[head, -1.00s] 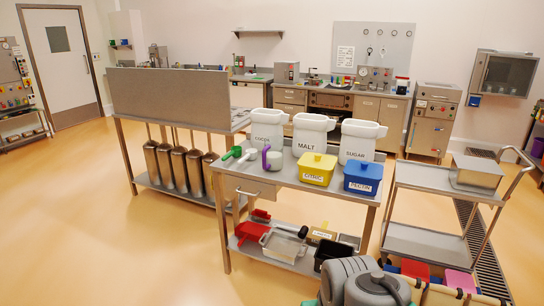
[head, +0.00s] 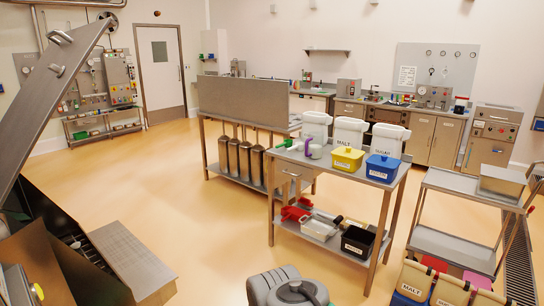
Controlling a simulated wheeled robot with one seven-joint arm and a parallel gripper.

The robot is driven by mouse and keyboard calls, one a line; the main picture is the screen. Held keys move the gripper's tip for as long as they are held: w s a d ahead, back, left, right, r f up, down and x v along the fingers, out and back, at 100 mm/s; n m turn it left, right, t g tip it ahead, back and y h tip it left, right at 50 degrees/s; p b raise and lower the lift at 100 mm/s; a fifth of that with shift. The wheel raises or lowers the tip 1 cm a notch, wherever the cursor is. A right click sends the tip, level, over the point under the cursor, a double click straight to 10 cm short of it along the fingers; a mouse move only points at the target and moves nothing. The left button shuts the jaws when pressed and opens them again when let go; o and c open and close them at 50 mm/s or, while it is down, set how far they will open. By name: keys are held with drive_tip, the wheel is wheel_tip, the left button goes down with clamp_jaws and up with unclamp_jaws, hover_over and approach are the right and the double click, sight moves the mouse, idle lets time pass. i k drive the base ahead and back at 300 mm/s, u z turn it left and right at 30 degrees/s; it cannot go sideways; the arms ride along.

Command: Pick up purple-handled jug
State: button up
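The purple-handled jug (head: 316,152) is small and whitish, with its purple handle on its left side. It stands on the top of the steel table (head: 334,182), left of the yellow CITRIC box (head: 347,158). A green-handled scoop (head: 284,144) lies to the jug's left. My gripper is not in view; only grey rounded parts of my arm show at the bottom edge, well short of the table.
White bins (head: 350,132) stand behind the jug, and a blue box (head: 383,168) is to the right. A steel trolley (head: 455,185) stands right of the table. Slanted steel equipment (head: 58,92) fills the left edge. Open floor (head: 190,220) lies left of the table.

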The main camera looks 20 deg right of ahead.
sight(314, 144)
drive_tip(key=z, duration=0.6)
drive_tip(key=i, duration=0.5)
drive_tip(key=z, duration=0.95)
drive_tip(key=i, duration=1.7)
drive_tip(key=u, duration=1.05)
drive_tip(key=i, duration=0.7)
drive_tip(key=u, duration=0.8)
drive_tip(key=i, duration=0.55)
drive_tip(key=z, duration=0.05)
